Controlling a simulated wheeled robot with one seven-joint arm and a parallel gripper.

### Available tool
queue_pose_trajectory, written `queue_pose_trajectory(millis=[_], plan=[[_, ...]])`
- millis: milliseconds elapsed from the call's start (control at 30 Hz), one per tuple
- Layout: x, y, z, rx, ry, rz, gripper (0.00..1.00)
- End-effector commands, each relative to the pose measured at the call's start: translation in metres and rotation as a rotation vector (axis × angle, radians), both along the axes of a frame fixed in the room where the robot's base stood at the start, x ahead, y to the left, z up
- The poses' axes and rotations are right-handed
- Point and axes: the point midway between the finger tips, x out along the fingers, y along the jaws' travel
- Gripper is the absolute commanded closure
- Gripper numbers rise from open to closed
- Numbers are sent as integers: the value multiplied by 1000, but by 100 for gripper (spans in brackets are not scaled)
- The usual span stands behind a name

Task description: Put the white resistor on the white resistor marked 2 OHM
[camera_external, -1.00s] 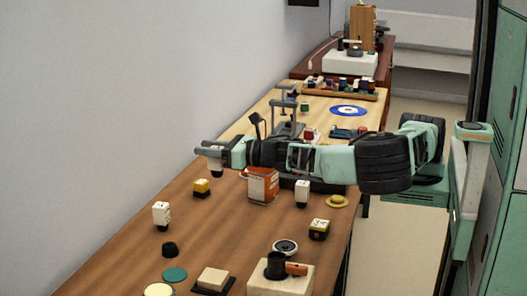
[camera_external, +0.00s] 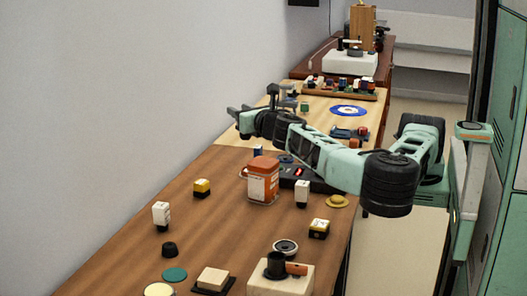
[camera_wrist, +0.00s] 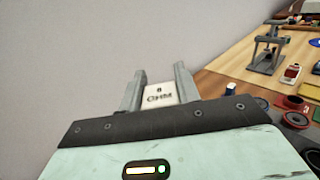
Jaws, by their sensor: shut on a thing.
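My gripper (camera_wrist: 160,88) is shut on a white resistor (camera_wrist: 159,95) marked "8 OHM", held between its two grey fingers in the wrist view. In the external view my gripper (camera_external: 238,120) is raised over the far left part of the bench, near the wall; the held resistor is not clear there. Two white resistors with dark bases stand upright on the brown table, one at the left (camera_external: 161,215) and one right of the orange tin (camera_external: 302,194). Their markings are too small to read, so I cannot tell which is marked 2 OHM. My gripper is well apart from both.
The orange-and-white tin (camera_external: 263,182) stands mid-table. Yellow-and-black blocks (camera_external: 202,188) (camera_external: 319,229), a yellow hat-shaped piece (camera_external: 337,201) and a beige box (camera_external: 280,281) stand around. A grey press (camera_wrist: 266,50) stands beyond. The brown table's left middle has free room.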

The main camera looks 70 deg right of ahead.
Motion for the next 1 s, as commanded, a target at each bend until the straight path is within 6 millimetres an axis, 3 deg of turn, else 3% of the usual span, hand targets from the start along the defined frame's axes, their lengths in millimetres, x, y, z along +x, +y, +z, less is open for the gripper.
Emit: queue_pose_trajectory(millis=[100, 300, 600, 667, 1000], plan=[[-27, -28, 3, -2, -3, -201, 91], [-85, -60, 9, 0, -4, -537, 91], [-150, -69, 16, 2, -5, -871, 91], [-160, -69, 17, 3, -5, -917, 91], [-158, -69, -35, -1, -5, -908, 91]])
